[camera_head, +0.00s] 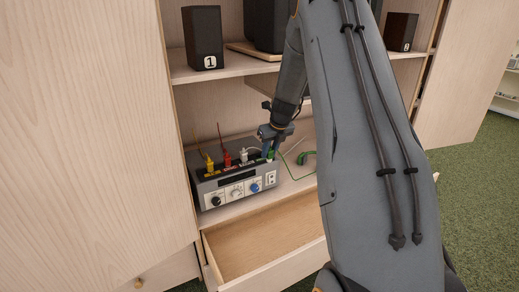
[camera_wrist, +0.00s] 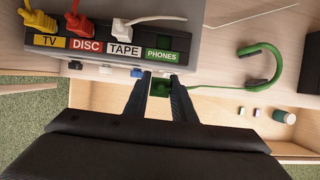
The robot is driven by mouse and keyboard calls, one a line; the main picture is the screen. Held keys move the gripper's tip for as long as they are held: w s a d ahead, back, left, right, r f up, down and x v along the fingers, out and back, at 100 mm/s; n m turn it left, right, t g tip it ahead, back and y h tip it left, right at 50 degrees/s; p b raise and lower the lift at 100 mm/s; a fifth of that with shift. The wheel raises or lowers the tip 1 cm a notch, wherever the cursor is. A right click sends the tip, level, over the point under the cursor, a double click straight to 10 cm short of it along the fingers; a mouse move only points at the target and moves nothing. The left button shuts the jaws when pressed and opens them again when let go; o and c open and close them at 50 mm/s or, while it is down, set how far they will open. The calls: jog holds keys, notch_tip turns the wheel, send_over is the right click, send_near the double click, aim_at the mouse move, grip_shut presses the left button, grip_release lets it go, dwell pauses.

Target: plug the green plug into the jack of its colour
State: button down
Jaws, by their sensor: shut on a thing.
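My gripper (camera_wrist: 160,82) is shut on the green plug (camera_wrist: 161,89), which shows between the fingers in the wrist view. The head view also shows my gripper (camera_head: 270,140) over the right end of the grey amplifier (camera_head: 232,196), with the green plug (camera_head: 270,155) below it. The green PHONES label (camera_wrist: 162,56) and the dark green jack (camera_wrist: 164,41) beside it appear ahead of the fingertips, with no plug in that jack. The plug seems apart from the jack in the wrist view. A green cable runs right from the plug to the green headphones (camera_wrist: 277,62).
Yellow (camera_wrist: 38,20), red (camera_wrist: 77,25) and white (camera_wrist: 122,31) plugs stand in the TV, DISC and TAPE jacks. An open drawer (camera_head: 262,243) juts out below the amplifier. A cabinet door (camera_head: 90,140) stands left; speaker 1 (camera_head: 203,38) is on the shelf above.

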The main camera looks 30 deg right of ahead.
jog(key=w, duration=0.8)
jog(key=shift+w+a+p, duration=0.1)
jog(key=shift+w+p, duration=0.15)
jog(key=shift+p, duration=0.1)
notch_tip(320, 180, down, 4)
jog(key=shift+r+p, duration=0.25)
jog(key=shift+p, duration=0.3)
